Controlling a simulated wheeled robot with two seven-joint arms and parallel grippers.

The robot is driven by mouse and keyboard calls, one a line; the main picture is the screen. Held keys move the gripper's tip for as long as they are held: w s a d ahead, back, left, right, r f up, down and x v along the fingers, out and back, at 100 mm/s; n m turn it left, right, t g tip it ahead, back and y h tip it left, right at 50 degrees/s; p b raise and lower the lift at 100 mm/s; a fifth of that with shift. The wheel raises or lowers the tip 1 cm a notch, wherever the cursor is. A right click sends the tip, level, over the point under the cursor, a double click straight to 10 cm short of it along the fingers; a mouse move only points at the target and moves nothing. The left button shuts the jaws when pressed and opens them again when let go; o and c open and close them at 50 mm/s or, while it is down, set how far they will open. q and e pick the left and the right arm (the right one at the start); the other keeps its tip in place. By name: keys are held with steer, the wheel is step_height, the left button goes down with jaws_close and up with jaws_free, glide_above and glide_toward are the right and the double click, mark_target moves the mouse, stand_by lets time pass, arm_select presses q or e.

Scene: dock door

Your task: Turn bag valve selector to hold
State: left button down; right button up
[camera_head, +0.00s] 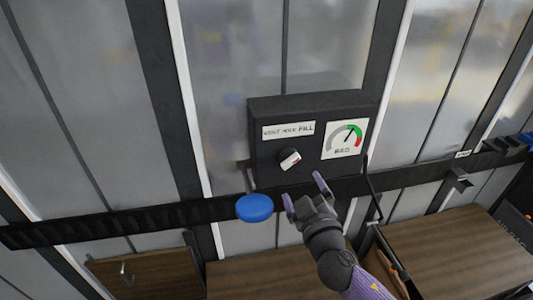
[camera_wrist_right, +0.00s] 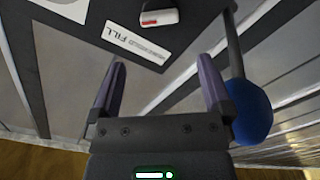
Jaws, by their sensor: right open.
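The bag valve selector (camera_head: 290,158) is a white knob with a red mark on a black control box (camera_head: 266,166). It also shows at the top of the right wrist view (camera_wrist_right: 158,17). A label strip (camera_head: 288,131) above it ends in "FILL"; its other words are hard to read. My right gripper (camera_head: 304,186) is open and empty, just below the knob and apart from it. In the right wrist view its two purple fingers (camera_wrist_right: 163,82) are spread, with the knob beyond their tips. My left gripper is not in view.
A gauge (camera_head: 344,139) with a green and red arc sits right of the knob. A blue round thing (camera_head: 254,208) is left of my gripper, and close by the right finger in the wrist view. A dark rail (camera_head: 120,222) crosses the wall. Wooden crates (camera_head: 455,255) stand below.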

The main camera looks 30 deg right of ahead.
mark_target(290, 164)
steer(key=x, duration=0.9)
steer(key=shift+d+f+p, duration=0.1)
steer(key=shift+d+p, duration=0.05)
steer(key=shift+p, duration=0.15)
steer(key=c, duration=1.2)
steer(key=shift+o, duration=0.2)
steer(key=shift+n, duration=0.3)
steer(key=n, duration=0.3)
steer(key=shift+f+n, duration=0.1)
steer(key=shift+n, duration=0.3)
steer(key=n, duration=0.5)
steer(key=shift+f, duration=0.1)
steer(key=shift+n, duration=0.3)
